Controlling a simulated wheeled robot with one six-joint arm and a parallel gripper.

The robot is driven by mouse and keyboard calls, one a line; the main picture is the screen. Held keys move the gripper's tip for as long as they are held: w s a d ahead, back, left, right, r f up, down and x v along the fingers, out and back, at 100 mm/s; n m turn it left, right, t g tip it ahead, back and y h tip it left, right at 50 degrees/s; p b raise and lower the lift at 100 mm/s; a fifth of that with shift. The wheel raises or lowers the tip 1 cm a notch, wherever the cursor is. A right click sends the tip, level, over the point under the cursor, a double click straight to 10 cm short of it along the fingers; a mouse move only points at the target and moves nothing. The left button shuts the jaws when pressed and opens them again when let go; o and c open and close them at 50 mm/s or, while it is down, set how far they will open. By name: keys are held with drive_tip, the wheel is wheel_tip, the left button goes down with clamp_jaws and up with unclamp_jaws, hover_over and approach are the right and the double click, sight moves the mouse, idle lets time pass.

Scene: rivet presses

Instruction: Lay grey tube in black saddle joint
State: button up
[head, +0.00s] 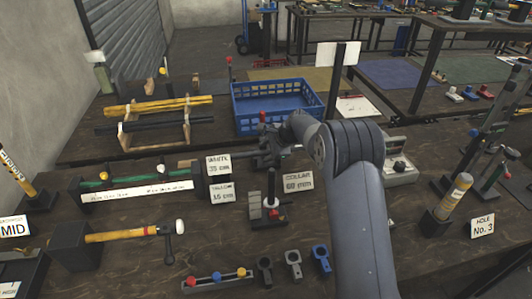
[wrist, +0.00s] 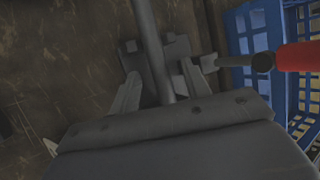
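In the wrist view a grey tube (wrist: 150,38) runs from the top edge down between the two fingers of my gripper (wrist: 160,80). The fingers stand apart, with a gap showing on each side of the tube. A dark block (wrist: 130,48) with side pieces lies beneath the tube; it may be the black saddle joint, but I cannot tell whether the tube is seated in it. In the head view my gripper (head: 265,150) is low over the bench behind the size signs, and my arm hides part of this spot.
A red-handled clamp (wrist: 295,56) is close to the right finger. A blue crate (head: 270,104) stands behind my gripper. A rack (head: 128,136) with yellow and black tubes is to the left. Black (head: 264,270), grey (head: 293,263) and blue (head: 321,258) fittings lie at the front.

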clamp_jaws()
drive_tip(key=shift+r, duration=0.1)
idle(0.3)
